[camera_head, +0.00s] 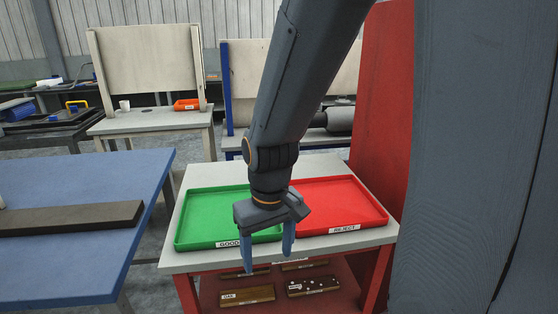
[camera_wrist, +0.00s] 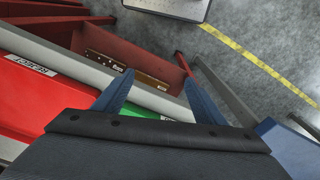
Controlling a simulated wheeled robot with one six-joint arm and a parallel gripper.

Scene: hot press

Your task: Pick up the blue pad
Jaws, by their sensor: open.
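My gripper (camera_head: 268,258) hangs fingers-down over the front edge of the tray table, in front of the green tray. Its two blue fingers are apart with nothing between them. In the wrist view the gripper (camera_wrist: 158,77) is also open and empty, with the table edge and shelf beyond the fingers. I cannot make out a separate blue pad in either view. A large blue tabletop (camera_head: 70,262) stands at the left in the head view, with a long dark bar (camera_head: 65,218) lying on it.
A green tray labelled GOOD (camera_head: 205,213) and a red tray labelled REJECT (camera_head: 340,203) lie side by side on the table. Labelled brown blocks (camera_head: 247,294) lie on the shelf below. A red panel (camera_head: 382,100) stands at the right. Grey floor separates the tables.

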